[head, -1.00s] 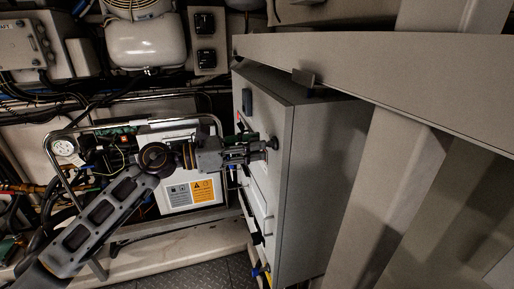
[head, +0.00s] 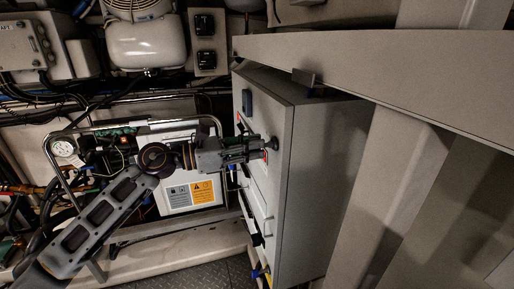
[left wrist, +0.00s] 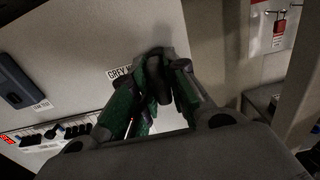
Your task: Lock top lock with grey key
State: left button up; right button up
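My left gripper (head: 264,149) is at the front face of the grey cabinet (head: 330,170), near its upper right edge. In the left wrist view its green-padded fingers (left wrist: 155,75) come together around a dark grey piece, which looks like the grey key (left wrist: 158,82). A label beginning "GREY" (left wrist: 119,73) is on the cabinet face beside the fingertips. A dark round end (head: 274,143) shows just past the fingertips in the head view. The lock itself is mostly hidden behind the fingers. My right gripper is in neither view.
A dark handle (head: 247,102) sits on the cabinet's upper front. A row of black parts (left wrist: 60,131) is on the face below. A grey beam (head: 390,75) runs above the cabinet. A metal tube frame (head: 55,165) stands at left. A red padlock (left wrist: 280,25) hangs at right.

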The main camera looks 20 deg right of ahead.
pick_arm(q)
jog(key=shift+n+p, duration=1.3)
jog(key=shift+n+p, duration=1.4)
jog(key=shift+p, duration=0.15)
jog(key=shift+n+p, duration=1)
jog(key=shift+p, duration=0.2)
jog(key=shift+n, duration=0.5)
